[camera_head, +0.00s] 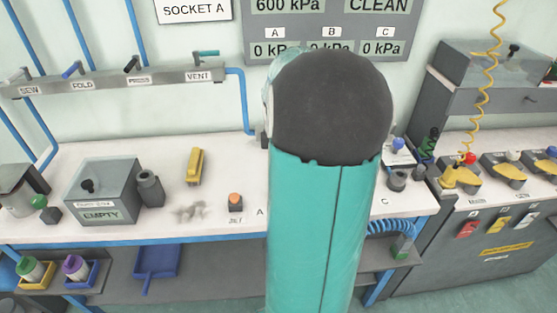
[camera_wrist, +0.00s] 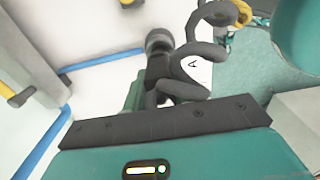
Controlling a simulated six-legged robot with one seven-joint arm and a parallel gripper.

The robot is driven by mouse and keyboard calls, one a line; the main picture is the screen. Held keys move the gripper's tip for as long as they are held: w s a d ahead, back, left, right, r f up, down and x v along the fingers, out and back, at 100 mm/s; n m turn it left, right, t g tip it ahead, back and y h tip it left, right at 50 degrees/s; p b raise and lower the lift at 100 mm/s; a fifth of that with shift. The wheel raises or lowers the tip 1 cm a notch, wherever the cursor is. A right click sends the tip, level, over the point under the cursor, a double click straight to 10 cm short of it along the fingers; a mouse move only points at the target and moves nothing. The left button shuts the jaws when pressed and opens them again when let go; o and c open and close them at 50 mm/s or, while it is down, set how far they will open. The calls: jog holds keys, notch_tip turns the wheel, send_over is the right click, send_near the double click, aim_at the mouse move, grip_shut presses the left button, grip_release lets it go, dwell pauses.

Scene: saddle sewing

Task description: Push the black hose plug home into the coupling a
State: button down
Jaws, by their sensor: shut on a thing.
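The black hose plug (camera_wrist: 158,68) is in the middle of the wrist view, at the end of a dark coiled hose (camera_wrist: 205,60). My gripper (camera_wrist: 156,90) is shut on the plug; its fingertips are partly hidden by the hose. A dark grey round coupling (camera_wrist: 159,40) shows just beyond the plug, near a label A (camera_wrist: 193,65). The plug appears in line with the coupling, but I cannot tell how deep it sits. In the head view my teal arm covers the gripper, plug and coupling a; only the bench label A (camera_head: 260,212) shows beside the arm.
The white bench (camera_head: 110,155) carries a grey box marked EMPTY (camera_head: 102,192), a yellow tool (camera_head: 195,167) and an orange-topped button (camera_head: 235,200) left of my arm. Another coupling (camera_head: 397,181) stands at right by label C. A valve rail (camera_head: 120,80) runs along the wall.

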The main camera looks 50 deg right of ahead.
jog(key=shift+f, duration=1.35)
jog(key=c, duration=1.1)
grip_release()
notch_tip(320, 180, up, 14)
jog(key=shift+f, duration=0.1)
